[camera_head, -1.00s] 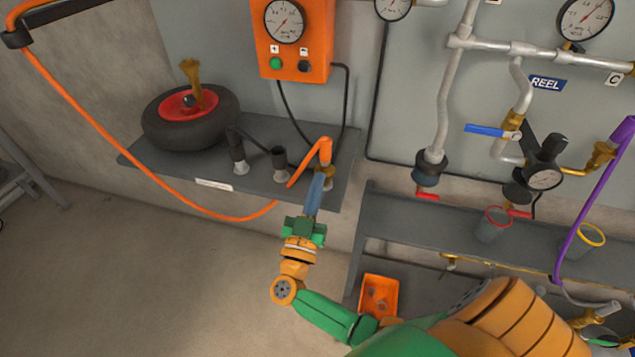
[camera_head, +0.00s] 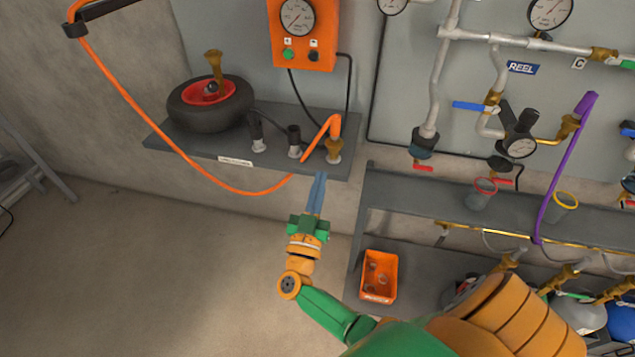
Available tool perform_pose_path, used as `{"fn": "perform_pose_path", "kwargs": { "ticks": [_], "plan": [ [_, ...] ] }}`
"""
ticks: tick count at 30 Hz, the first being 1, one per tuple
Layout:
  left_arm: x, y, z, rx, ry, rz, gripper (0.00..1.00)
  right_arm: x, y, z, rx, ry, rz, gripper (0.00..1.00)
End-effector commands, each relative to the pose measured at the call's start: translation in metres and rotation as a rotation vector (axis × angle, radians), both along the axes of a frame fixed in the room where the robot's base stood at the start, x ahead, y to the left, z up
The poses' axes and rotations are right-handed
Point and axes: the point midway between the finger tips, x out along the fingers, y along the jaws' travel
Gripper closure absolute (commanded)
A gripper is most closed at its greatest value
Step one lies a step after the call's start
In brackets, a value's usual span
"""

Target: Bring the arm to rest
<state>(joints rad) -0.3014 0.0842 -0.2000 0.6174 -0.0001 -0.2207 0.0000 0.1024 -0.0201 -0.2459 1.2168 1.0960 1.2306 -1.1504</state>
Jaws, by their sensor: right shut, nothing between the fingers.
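My right gripper (camera_head: 319,190) is shut and empty, its blue fingers together and pointing up toward the front edge of the grey shelf (camera_head: 200,150). My right arm (camera_head: 335,315), green and orange, reaches in from the lower right. Just above the fingertips, the orange hose (camera_head: 250,192) ends in a brass fitting (camera_head: 334,151) that stands on the shelf's right end. The fingers are apart from this fitting. My left gripper is not in view.
A wheel (camera_head: 210,104) lies on the shelf, with two dark fittings beside it. An orange control box (camera_head: 304,35) hangs above. To the right stand a grey bench (camera_head: 410,195), pipes and gauges. An orange bin (camera_head: 379,277) sits below.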

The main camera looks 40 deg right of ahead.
Motion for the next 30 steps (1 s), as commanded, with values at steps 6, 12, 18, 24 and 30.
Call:
{"fn": "perform_pose_path", "kwargs": {
  "ticks": [6, 12, 18, 24, 30],
  "plan": [
    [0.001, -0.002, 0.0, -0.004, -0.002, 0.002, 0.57, 0.0, 0.0, 0.0, 0.0, 0.0, 0.0, 1.0],
    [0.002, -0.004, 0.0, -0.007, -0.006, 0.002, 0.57, 0.0, 0.0, 0.0, 0.0, 0.0, 0.0, 1.0],
    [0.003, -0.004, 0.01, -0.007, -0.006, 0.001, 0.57, 0.014, 0.029, -0.031, -0.033, 0.117, 0.226, 1.0],
    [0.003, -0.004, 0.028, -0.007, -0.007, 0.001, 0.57, -0.037, 0.109, -0.203, 0.126, 0.712, 0.771, 1.0],
    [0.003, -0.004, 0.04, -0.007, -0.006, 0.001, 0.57, -0.2, 0.115, -0.329, 0.407, 1.353, 0.87, 1.0]
  ]
}}
